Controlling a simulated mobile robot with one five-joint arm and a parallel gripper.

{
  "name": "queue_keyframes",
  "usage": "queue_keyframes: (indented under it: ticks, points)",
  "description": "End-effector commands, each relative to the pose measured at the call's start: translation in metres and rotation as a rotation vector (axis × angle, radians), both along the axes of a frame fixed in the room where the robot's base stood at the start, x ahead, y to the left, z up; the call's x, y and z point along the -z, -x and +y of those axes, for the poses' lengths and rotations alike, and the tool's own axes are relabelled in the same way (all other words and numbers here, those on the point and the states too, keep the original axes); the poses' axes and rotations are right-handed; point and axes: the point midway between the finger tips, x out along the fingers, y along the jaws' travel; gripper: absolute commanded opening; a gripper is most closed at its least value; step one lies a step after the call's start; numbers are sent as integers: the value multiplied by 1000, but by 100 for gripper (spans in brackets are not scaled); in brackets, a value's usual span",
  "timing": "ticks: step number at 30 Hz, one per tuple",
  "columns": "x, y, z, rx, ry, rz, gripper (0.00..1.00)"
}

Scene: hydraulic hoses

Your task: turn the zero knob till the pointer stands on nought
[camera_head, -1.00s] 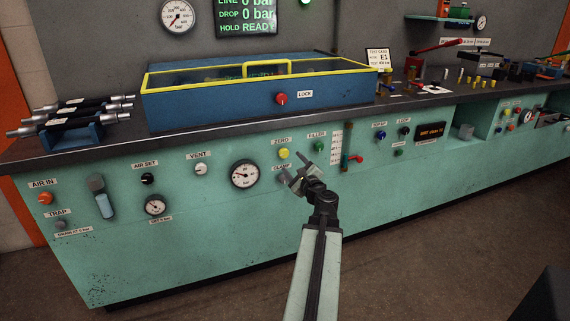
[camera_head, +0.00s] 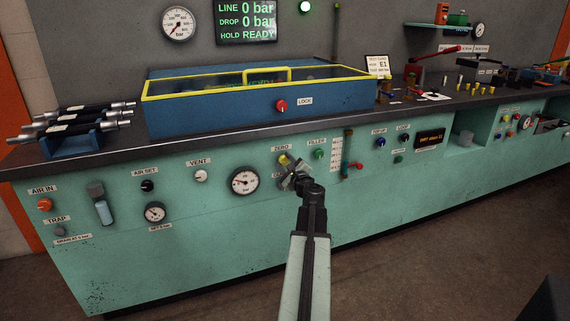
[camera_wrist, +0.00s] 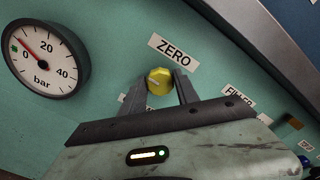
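The yellow zero knob (camera_wrist: 159,81) sits below its ZERO label in the wrist view, with a pale mark on its face. My gripper (camera_wrist: 161,86) is open, with one finger on each side of the knob. Its tips are close to the knob; I cannot tell whether they touch it. In the head view my gripper (camera_head: 290,165) partly covers the knob (camera_head: 283,159). The bar gauge (camera_wrist: 42,58) is left of the knob. Its red pointer stands a little clockwise of the green mark near 0, toward 20. The gauge also shows in the head view (camera_head: 245,181).
The green filler knob (camera_head: 319,154) and a red-handled lever (camera_head: 355,166) are right of my gripper. The CLAMP label below the zero knob is mostly hidden. The blue case (camera_head: 215,118) stands on the bench above. The wall display (camera_head: 245,21) reads line 0 bar, hold ready.

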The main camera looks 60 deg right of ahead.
Motion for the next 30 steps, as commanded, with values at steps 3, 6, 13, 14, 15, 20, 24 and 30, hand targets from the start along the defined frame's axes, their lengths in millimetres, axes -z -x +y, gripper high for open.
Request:
queue_keyframes:
  ticks: [3, 6, 13, 14, 15, 20, 24, 30]
  points:
    - [0, 0, 2, -2, 3, 3, 0]
    - [0, 0, 1, -4, 13, 11, 0]
    - [1, -1, 1, -4, 88, 67, 0]
    - [1, -1, 1, -4, 104, 78, 0]
    - [1, -1, 1, -4, 128, 96, 0]
    - [1, -1, 1, -4, 239, 178, 0]
    - [1, -1, 1, -4, 347, 258, 0]
    - [1, -2, 1, -3, 492, 363, 0]
